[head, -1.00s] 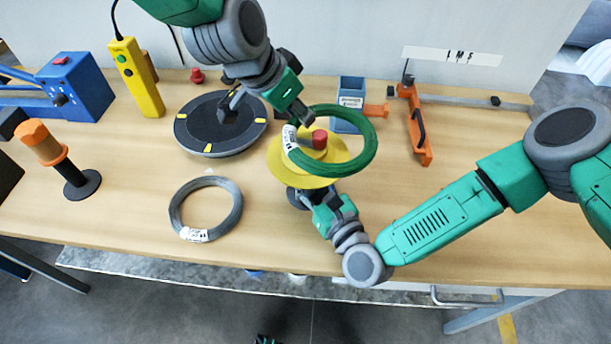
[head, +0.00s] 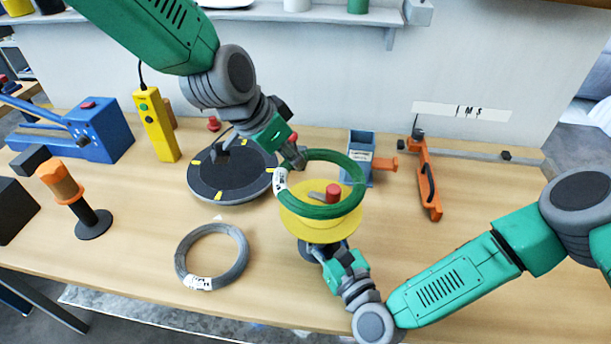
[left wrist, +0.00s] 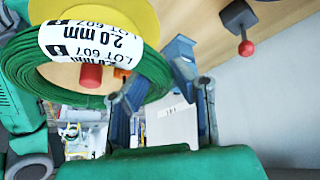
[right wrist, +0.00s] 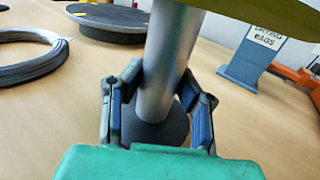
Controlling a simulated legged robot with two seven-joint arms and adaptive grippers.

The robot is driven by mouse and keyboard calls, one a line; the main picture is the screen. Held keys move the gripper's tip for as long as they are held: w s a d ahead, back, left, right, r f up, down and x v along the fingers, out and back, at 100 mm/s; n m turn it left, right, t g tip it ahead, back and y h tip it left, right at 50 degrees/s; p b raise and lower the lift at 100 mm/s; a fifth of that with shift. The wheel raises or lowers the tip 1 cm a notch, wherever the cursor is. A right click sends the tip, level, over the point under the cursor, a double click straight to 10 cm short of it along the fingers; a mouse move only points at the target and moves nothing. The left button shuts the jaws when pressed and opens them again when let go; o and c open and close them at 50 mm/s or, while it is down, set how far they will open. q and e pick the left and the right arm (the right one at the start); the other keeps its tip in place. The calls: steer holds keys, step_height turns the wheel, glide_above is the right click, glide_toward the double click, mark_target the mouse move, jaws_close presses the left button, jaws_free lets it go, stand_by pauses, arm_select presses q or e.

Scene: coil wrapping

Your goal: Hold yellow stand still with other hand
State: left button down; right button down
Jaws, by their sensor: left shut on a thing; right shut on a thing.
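The yellow stand (head: 300,228) has a round yellow top with a red knob (head: 333,194) and a grey post (right wrist: 170,65) on a dark base. My right gripper (head: 322,254) is closed around the post below the yellow top; both fingers flank the post in the right wrist view. A green wire coil (head: 335,212) with a white label hangs tilted over the yellow top, the knob showing inside its ring. My left gripper (head: 297,160) is shut on the coil's far left side. The left wrist view shows the label (left wrist: 90,42); the exact finger contact is unclear.
A grey wire coil (head: 184,262) lies on the table left of the stand. A dark turntable (head: 225,180) stands behind it.

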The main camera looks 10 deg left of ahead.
mark_target(299, 185)
arm_select(q)
steer(key=shift+d, duration=0.25)
arm_select(e)
steer(key=shift+d, duration=0.25)
arm_select(q)
steer(key=shift+a+f, duration=0.3)
steer(key=shift+f, duration=0.65)
arm_select(e)
steer(key=shift+a, duration=0.3)
arm_select(q)
steer(key=shift+f, duration=1.7)
arm_select(e)
steer(key=shift+d, duration=0.1)
arm_select(q)
steer(key=c, duration=1.3)
jaws_free()
